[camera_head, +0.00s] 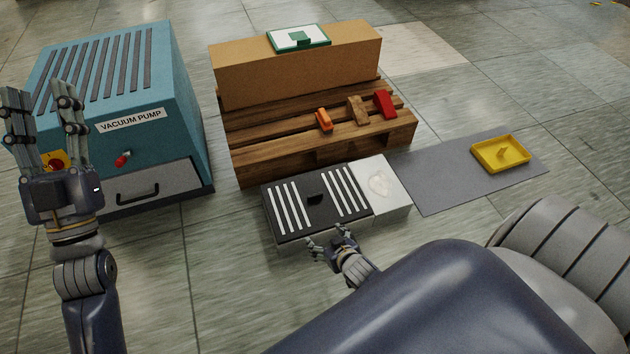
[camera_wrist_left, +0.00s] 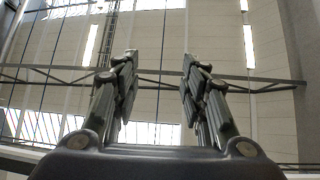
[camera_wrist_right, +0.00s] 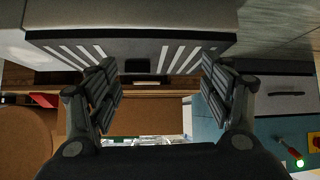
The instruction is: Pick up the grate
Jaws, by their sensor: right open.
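The grate (camera_head: 316,200) is a dark panel with white slots and a small black handle (camera_head: 315,198) in its middle. It lies on top of a low light-coloured box in front of the wooden pallet. My right gripper (camera_head: 326,236) is open and empty just in front of the grate's near edge. In the right wrist view the grate (camera_wrist_right: 134,50) shows upside down beyond the open fingers, with its handle between them. My left gripper (camera_head: 42,98) is raised at the left, fingers apart and empty. The left wrist view shows only its open fingers (camera_wrist_left: 158,85) against the ceiling.
A blue vacuum pump (camera_head: 125,100) with a drawer stands at the left. The pallet (camera_head: 270,150) carries a cardboard box (camera_head: 300,70) and small orange, brown and red pieces. A white block (camera_head: 400,190) adjoins the grate. A yellow tray (camera_head: 500,154) sits on a grey mat (camera_head: 440,180).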

